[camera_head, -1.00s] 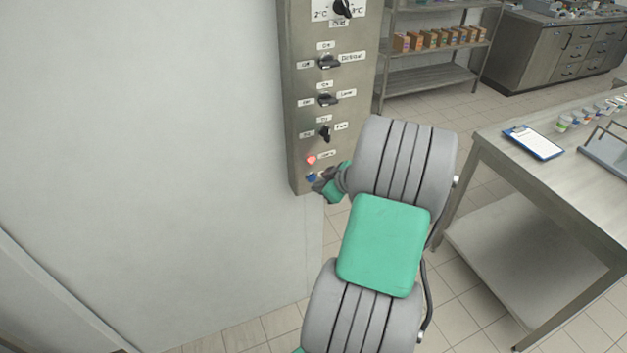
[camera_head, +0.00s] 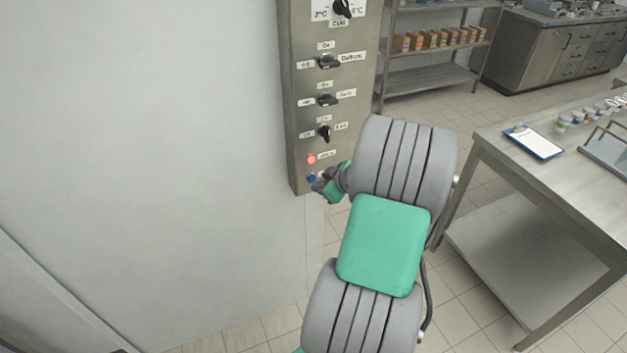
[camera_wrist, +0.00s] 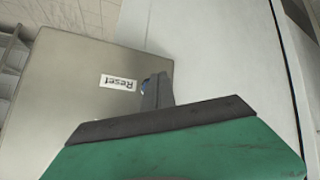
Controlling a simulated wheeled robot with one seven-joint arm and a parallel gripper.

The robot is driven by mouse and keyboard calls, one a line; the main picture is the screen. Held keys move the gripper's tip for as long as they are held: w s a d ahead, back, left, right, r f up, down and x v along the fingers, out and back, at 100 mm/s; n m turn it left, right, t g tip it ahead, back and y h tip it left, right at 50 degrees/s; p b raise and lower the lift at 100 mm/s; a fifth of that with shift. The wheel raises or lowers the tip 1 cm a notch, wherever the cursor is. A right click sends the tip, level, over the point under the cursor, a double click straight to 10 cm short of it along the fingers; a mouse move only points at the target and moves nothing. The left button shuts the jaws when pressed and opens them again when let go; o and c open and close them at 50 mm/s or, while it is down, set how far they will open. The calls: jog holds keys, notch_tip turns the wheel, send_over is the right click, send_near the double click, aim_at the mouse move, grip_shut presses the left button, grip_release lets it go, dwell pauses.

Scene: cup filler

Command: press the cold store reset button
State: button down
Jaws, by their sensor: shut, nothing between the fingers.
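The cold store panel (camera_head: 297,120) is a tall metal box on the wall with a dial, several black rotary switches, a red light (camera_head: 311,159) and a blue reset button (camera_head: 311,178) near its bottom. My gripper (camera_head: 318,184) is shut and empty, right at the blue button.
A white wall (camera_head: 150,150) fills the left. A steel table (camera_head: 560,200) with a clipboard (camera_head: 533,141), small cups and a rack stands at the right. Shelves with small boxes (camera_head: 440,40) and a drawer cabinet (camera_head: 560,48) are behind. The tiled floor between is clear.

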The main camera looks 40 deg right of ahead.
jog(key=shift+w+d+b, duration=0.15)
jog(key=shift+w+b, duration=0.25)
jog(key=shift+w, duration=0.05)
jog(key=shift+w, duration=0.25)
dwell(0.4)
jog(key=shift+s, duration=0.1)
jog(key=shift+s+b, duration=0.45)
jog(key=shift+s, duration=0.1)
